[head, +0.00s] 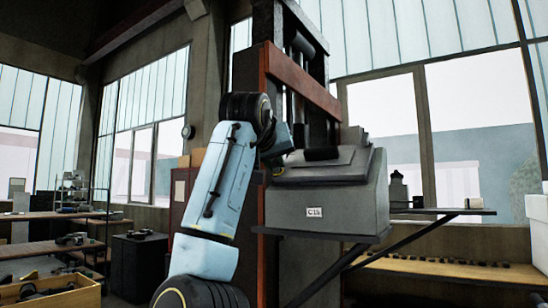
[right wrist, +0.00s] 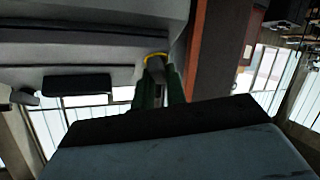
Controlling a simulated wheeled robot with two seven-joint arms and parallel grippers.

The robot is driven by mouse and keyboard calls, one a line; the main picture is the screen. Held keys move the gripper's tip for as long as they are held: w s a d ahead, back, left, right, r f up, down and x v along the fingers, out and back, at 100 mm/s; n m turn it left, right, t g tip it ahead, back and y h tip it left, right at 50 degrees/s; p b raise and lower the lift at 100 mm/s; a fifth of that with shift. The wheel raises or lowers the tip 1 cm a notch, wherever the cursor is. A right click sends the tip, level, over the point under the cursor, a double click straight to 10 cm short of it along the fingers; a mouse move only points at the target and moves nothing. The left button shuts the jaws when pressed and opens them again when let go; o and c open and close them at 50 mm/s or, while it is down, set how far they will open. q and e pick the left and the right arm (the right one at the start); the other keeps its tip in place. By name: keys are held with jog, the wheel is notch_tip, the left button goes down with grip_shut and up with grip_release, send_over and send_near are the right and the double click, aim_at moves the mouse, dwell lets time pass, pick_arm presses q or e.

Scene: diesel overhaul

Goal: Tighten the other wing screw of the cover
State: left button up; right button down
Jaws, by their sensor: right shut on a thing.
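The grey cover (head: 330,165) sits on a grey housing (head: 335,207) with a small white label. In the right wrist view, the cover (right wrist: 80,50) fills the upper left, with a dark bar (right wrist: 78,86) along its edge. My right gripper (head: 278,167) is at the cover's left end; the arm partly hides it. In the right wrist view, its green fingers (right wrist: 160,82) are shut on a small grey part, seemingly the wing screw (right wrist: 155,66), with a yellow ring behind it. The fingers hide most of it. A grey knob (right wrist: 24,97) at far left may be another screw.
An orange-brown and dark upright frame (head: 281,70) stands right behind my right arm. A bracket shelf (head: 440,211) juts out right of the housing. Workbenches (head: 50,247) and an open wooden crate (head: 75,295) are at the left. A bench with small parts (head: 450,268) runs along the right.

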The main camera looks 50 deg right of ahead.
jog(key=m+g+p, duration=0.1)
jog(key=m, duration=0.1)
jog(key=shift+r+m+g+h, duration=0.15)
jog(key=shift+m+g+h, duration=0.15)
jog(key=shift+h, duration=0.1)
jog(key=shift+m+p, duration=0.3)
jog(key=shift+p, duration=0.05)
jog(key=m+g+p, duration=0.3)
jog(key=m+p, duration=0.1)
jog(key=shift+r+m+h, duration=0.1)
jog(key=shift+m+h, duration=0.2)
jog(key=shift+h, duration=0.1)
jog(key=shift+m+g+p, duration=0.4)
jog(key=shift+p, duration=0.1)
jog(key=shift+f, duration=0.25)
